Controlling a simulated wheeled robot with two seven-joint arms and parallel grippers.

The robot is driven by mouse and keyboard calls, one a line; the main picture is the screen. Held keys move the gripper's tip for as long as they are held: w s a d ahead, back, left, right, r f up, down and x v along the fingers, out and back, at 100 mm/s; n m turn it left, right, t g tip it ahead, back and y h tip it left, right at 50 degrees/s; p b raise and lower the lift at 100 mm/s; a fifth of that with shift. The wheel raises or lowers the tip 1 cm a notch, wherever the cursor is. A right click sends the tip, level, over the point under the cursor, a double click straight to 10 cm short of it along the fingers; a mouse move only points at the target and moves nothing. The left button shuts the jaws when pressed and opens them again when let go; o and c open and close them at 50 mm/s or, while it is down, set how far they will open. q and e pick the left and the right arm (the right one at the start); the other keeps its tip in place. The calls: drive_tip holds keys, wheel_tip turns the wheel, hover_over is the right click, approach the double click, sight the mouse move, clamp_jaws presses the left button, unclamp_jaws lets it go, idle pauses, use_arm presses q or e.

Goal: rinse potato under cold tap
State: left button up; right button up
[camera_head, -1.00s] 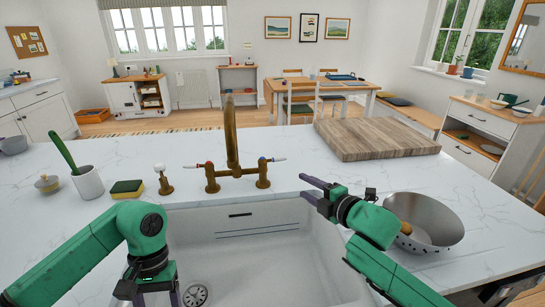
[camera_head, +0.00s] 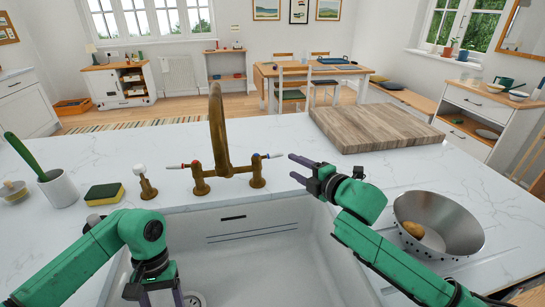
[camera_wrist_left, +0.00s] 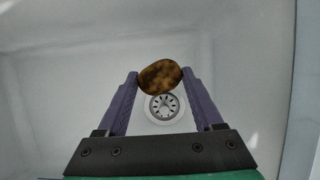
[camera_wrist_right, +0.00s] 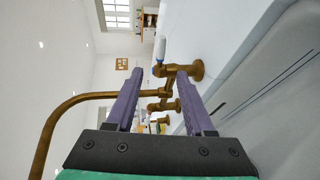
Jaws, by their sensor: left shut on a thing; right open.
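A brown mottled potato (camera_wrist_left: 160,77) is held between the fingertips of my left gripper (camera_wrist_left: 160,80), above the drain (camera_wrist_left: 163,107) of the white sink (camera_head: 270,258). My left gripper (camera_head: 163,298) shows at the bottom edge of the head view, where its potato is out of sight. A brass tap (camera_head: 217,140) stands behind the sink. It has a red-marked handle (camera_head: 183,165) on the left and a blue-marked handle (camera_head: 267,156) on the right. My right gripper (camera_head: 299,171) is open and empty, just right of the blue-marked handle, which shows beyond its fingertips in the right wrist view (camera_wrist_right: 159,52).
A metal colander (camera_head: 455,230) with another potato (camera_head: 413,230) stands right of the sink, near my right arm. A wooden board (camera_head: 370,127) lies behind. A sponge (camera_head: 104,194), a brass dispenser (camera_head: 146,186) and a white utensil pot (camera_head: 60,189) stand left.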

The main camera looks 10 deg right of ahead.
sight(274, 156)
use_arm(q)
drive_tip(key=shift+p+v, duration=0.85)
use_arm(e)
drive_tip(key=x, duration=1.2)
drive_tip(key=shift+w, duration=0.15)
use_arm(q)
drive_tip(key=shift+s, duration=0.15)
use_arm(e)
clamp_jaws()
